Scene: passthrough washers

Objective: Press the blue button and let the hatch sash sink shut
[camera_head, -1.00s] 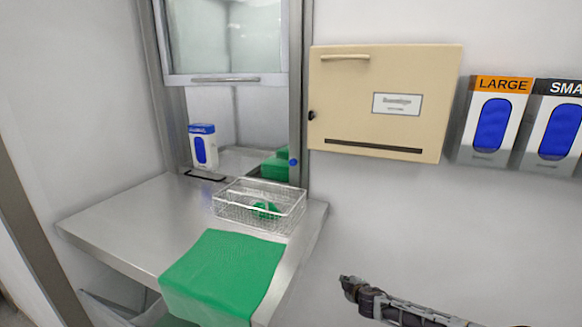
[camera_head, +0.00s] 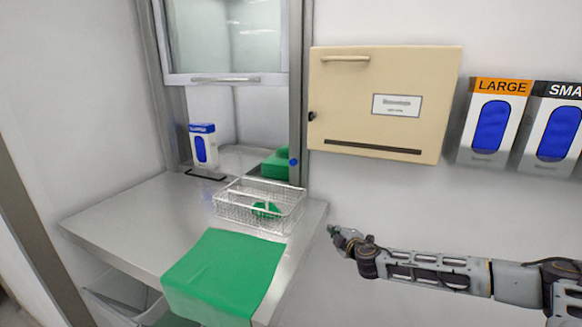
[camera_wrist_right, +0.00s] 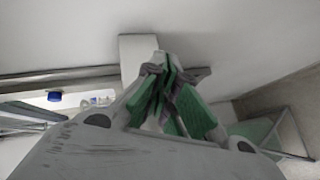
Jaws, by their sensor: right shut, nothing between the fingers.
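The blue button (camera_head: 294,162) is a small round knob on the right post of the hatch frame, just above the counter. It also shows in the right wrist view (camera_wrist_right: 55,97) at the left. The hatch sash (camera_head: 226,79) is raised, with its bottom rail and handle well above the counter and an open gap below. My right gripper (camera_head: 333,231) is shut and empty, to the right of the counter's edge, lower than the button and apart from it. Its closed fingers also show in the right wrist view (camera_wrist_right: 165,90). My left gripper is not in view.
A wire basket (camera_head: 258,219) with a green item stands near the post. A green cloth (camera_head: 222,275) hangs over the front edge of the metal counter (camera_head: 125,215). A beige cabinet (camera_head: 350,100) and glove dispensers (camera_head: 492,122) are on the wall above my right arm.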

